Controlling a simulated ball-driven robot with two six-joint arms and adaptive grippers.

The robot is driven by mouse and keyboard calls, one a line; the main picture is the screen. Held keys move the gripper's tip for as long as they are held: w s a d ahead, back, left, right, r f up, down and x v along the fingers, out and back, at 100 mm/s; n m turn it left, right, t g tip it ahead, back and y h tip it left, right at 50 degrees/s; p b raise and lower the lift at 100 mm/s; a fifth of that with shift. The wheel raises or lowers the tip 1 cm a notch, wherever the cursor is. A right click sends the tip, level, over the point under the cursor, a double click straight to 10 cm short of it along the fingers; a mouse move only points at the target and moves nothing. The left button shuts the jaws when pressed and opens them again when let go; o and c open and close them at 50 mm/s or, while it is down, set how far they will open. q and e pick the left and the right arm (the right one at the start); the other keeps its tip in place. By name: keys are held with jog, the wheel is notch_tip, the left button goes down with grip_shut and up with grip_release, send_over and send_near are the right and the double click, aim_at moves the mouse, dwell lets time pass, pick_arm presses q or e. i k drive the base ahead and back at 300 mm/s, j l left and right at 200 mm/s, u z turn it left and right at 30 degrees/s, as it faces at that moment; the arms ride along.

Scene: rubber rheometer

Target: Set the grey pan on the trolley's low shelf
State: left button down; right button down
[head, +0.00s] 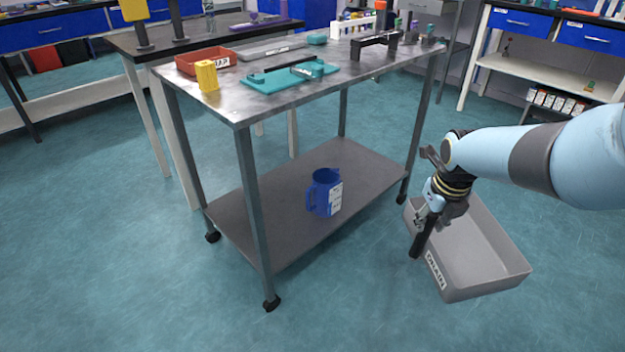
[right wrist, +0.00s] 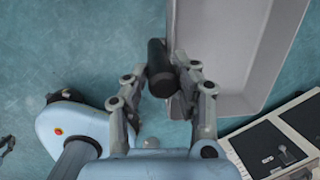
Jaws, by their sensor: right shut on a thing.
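The grey pan (head: 480,248), an open rectangular tray with a white label, is to the right of the trolley in the head view. My right gripper (head: 427,214) is shut on the pan's black handle (head: 421,240) at its near left side. The right wrist view shows the handle (right wrist: 158,70) between the fingers (right wrist: 170,84) and the pan (right wrist: 228,50) beside them. The pan is empty and appears held above the floor, apart from the trolley. The trolley's low shelf (head: 265,218) is at left, below its metal top.
A blue jug (head: 325,192) stands near the middle of the low shelf, with bare shelf around it. Trolley legs (head: 255,210) frame the shelf. The trolley top (head: 240,103) carries a red tray (head: 206,60), a yellow object (head: 207,76) and teal parts.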

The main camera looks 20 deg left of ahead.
aim_at(358, 170)
jog(key=i+l+u, duration=0.4)
jog(key=l, duration=0.25)
jog(key=i+l+u, duration=0.15)
jog(key=l, duration=0.2)
jog(key=i+l+u, duration=0.2)
jog(key=l, duration=0.2)
jog(key=l+u, duration=0.2)
jog(key=l, duration=0.15)
